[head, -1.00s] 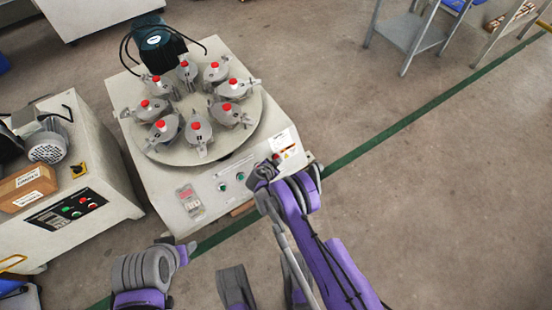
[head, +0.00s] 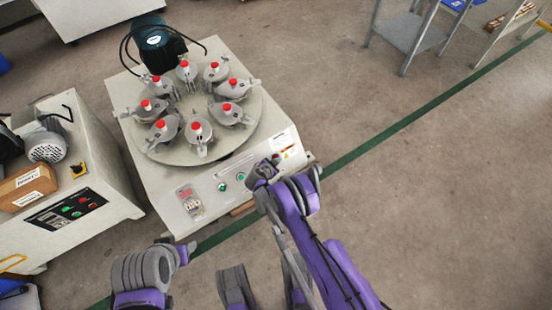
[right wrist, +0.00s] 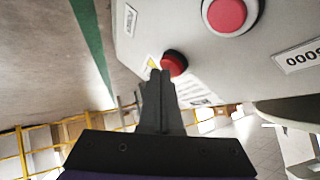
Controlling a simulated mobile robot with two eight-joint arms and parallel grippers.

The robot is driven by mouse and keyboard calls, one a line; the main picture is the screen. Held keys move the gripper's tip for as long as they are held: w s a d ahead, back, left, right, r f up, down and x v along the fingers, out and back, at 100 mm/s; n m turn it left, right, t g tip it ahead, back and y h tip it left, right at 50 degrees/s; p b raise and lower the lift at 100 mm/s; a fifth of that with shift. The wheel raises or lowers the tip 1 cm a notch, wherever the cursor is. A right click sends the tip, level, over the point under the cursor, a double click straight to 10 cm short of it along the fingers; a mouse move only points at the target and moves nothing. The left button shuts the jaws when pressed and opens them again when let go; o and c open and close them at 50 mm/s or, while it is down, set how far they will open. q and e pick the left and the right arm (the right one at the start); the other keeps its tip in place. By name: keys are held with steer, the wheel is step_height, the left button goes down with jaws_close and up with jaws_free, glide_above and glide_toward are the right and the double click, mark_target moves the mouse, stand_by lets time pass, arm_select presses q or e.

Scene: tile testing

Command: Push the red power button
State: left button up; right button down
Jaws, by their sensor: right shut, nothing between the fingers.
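A red button (right wrist: 175,62) with a dark collar stands out from the machine's front panel in the right wrist view. A larger red button (right wrist: 229,13) on a round pale base is nearer the top edge. My right gripper (right wrist: 159,73) is shut and empty, its fingertips overlapping the lower left edge of the smaller button; I cannot tell whether they touch it. In the head view my right gripper (head: 264,170) is at the right end of the machine's front panel and hides part of it.
The machine (head: 152,178) carries a round plate (head: 175,155) with several grey red-topped fixtures. Its front has a display (head: 189,201) and green buttons (head: 222,187). A second control cabinet (head: 105,158) stands at left.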

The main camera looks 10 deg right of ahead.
stand_by(0.4)
steer(key=shift+s+d+r+p, duration=0.2)
steer(key=shift+s+r+p, duration=0.3)
steer(key=shift+s, duration=0.05)
steer(key=s+d+r+p, duration=0.1)
steer(key=s+r+p, duration=0.2)
steer(key=s, duration=0.1)
steer(key=shift+s+d+r, duration=0.2)
steer(key=shift+d+r, duration=0.1)
steer(key=shift+r, duration=0.1)
